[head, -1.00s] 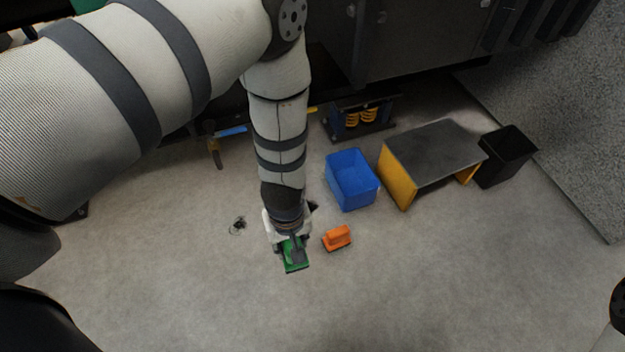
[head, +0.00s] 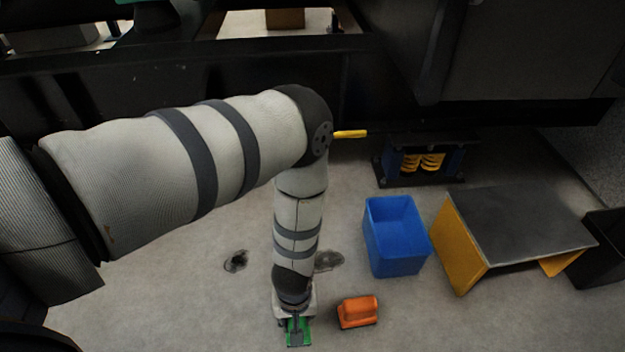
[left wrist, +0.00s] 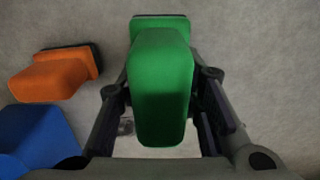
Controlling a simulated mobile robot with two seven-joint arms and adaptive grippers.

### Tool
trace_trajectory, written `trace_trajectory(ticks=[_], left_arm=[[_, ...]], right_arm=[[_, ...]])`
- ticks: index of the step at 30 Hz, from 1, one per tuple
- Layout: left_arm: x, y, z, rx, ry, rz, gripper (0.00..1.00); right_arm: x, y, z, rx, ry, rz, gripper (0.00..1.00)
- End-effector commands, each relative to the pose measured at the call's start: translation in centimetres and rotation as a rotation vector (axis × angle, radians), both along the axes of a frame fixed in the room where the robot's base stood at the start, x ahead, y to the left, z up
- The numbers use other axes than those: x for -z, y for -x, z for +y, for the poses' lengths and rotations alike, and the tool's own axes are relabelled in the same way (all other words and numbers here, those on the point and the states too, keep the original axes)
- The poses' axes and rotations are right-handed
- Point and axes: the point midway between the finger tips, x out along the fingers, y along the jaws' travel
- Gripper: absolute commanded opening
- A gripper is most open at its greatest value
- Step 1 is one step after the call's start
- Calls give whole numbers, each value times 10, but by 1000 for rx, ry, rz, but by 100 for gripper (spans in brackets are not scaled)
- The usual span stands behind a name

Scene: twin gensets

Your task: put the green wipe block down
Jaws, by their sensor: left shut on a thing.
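The green wipe block (left wrist: 162,85) is between the fingers of my left gripper (left wrist: 165,105) in the left wrist view. The gripper is shut on it. In the head view the green block (head: 298,331) shows at the lower middle, partly covered by my left gripper (head: 295,318). I cannot tell whether the block touches the floor. My right gripper is not in view.
An orange block (head: 358,311) lies on the floor just right of my left gripper. A blue bin (head: 396,237) stands behind it. A grey-topped yellow stand (head: 515,222) and a black bin (head: 605,248) are further right. Floor left of the gripper is mostly clear.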

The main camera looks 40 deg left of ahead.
Motion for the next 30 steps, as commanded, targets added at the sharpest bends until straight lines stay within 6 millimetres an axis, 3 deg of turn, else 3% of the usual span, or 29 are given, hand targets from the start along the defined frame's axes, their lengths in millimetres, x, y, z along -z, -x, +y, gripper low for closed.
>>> trace_trajectory(ticks=[1, 8, 13, 23, 24, 27, 30], left_arm=[[18, -7, 0, 1, -1, 4, 3], [36, -27, -1, 0, -1, 2, 3], [67, -30, -1, -1, 0, 4, 3], [71, -31, -1, -1, -1, 1, 3], [71, -31, -1, -1, -1, 1, 35], [70, -31, -1, -1, 0, 0, 53], [70, -30, -1, -1, 0, 0, 53]], right_arm=[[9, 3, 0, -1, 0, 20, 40], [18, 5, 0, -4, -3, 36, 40], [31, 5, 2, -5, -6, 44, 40], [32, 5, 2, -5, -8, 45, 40], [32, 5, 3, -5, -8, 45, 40], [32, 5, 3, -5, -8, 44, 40], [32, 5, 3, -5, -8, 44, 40]])
